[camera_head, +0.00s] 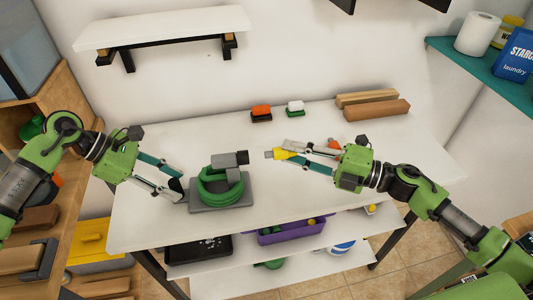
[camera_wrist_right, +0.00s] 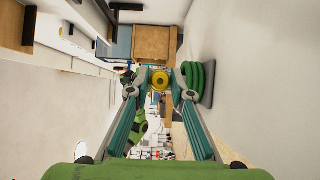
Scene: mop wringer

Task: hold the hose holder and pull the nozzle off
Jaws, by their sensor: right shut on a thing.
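The hose holder has a flat grey base (camera_head: 222,207), a coiled green hose (camera_head: 222,190) and a grey horizontal barrel (camera_head: 228,160) on top. It stands on the white table. In the right wrist view the green coil (camera_wrist_right: 208,76) shows at the right. The yellow nozzle (camera_head: 284,154) is apart from the barrel, with a clear gap to its right. My right gripper (camera_head: 295,157) is shut on the nozzle, which shows between its fingertips in the wrist view (camera_wrist_right: 160,79). My left gripper (camera_head: 181,184) is at the base's left edge, fingers spread; contact is unclear.
On the white table (camera_head: 300,205), an orange-topped brush (camera_head: 261,112), a white-topped brush (camera_head: 295,108) and wooden blocks (camera_head: 376,110) lie along the back. A shelf below holds a purple bin (camera_head: 290,231) and a black tray (camera_head: 200,249). The table's front middle is clear.

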